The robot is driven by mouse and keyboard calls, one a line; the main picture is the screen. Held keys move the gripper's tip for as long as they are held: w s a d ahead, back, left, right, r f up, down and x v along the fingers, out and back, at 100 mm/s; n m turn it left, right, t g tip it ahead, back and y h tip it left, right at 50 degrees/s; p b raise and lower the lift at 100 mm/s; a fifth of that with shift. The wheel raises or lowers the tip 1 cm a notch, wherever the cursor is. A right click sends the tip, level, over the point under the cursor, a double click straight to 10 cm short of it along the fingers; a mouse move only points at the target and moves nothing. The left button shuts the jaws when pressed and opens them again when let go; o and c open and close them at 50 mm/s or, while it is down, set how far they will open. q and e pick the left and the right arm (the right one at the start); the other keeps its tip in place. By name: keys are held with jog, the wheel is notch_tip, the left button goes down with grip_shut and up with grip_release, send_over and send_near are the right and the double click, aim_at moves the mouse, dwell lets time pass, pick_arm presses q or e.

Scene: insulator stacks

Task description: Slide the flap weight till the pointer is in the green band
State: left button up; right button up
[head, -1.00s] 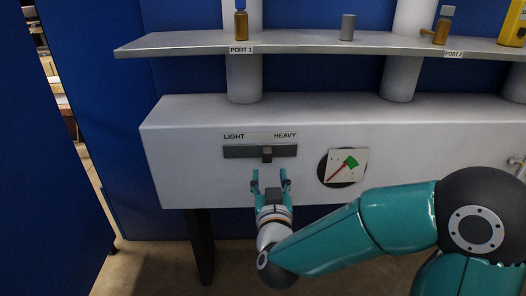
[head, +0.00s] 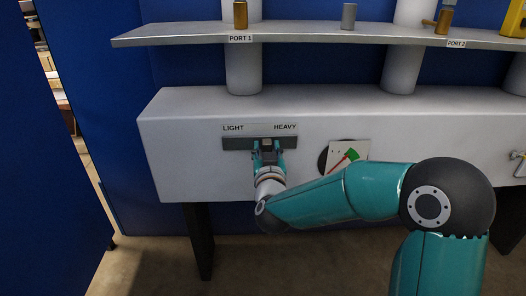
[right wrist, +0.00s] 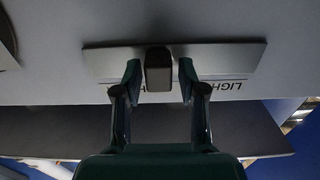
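The flap weight is a dark knob (right wrist: 158,70) on a grey slide bar (head: 232,143) between the LIGHT and HEAVY labels, right of the bar's middle in the head view. My right gripper (head: 267,150) is at the knob. In the right wrist view my right gripper (right wrist: 160,76) is open, one finger on each side of the knob, with a narrow gap at each finger. The gauge (head: 334,153) has a red pointer and a green patch (head: 353,154). My arm hides its lower part, and I cannot tell if the pointer is inside the green. My left gripper is not in view.
The bar is on the front of a long white box (head: 185,125). Above is a metal shelf (head: 290,32) with small brass and grey pieces and PORT labels. A blue panel (head: 50,190) stands at the left. A metal fitting (head: 519,160) is at the right.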

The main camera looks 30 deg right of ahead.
grip_shut()
jog(key=shift+s+d, duration=0.45)
jog(key=shift+d, duration=0.25)
jog(key=shift+o, duration=1.9)
grip_release()
jog(key=shift+a, duration=0.1)
jog(key=v, duration=1.2)
jog(key=shift+w+f, duration=0.1)
jog(key=shift+f, duration=0.05)
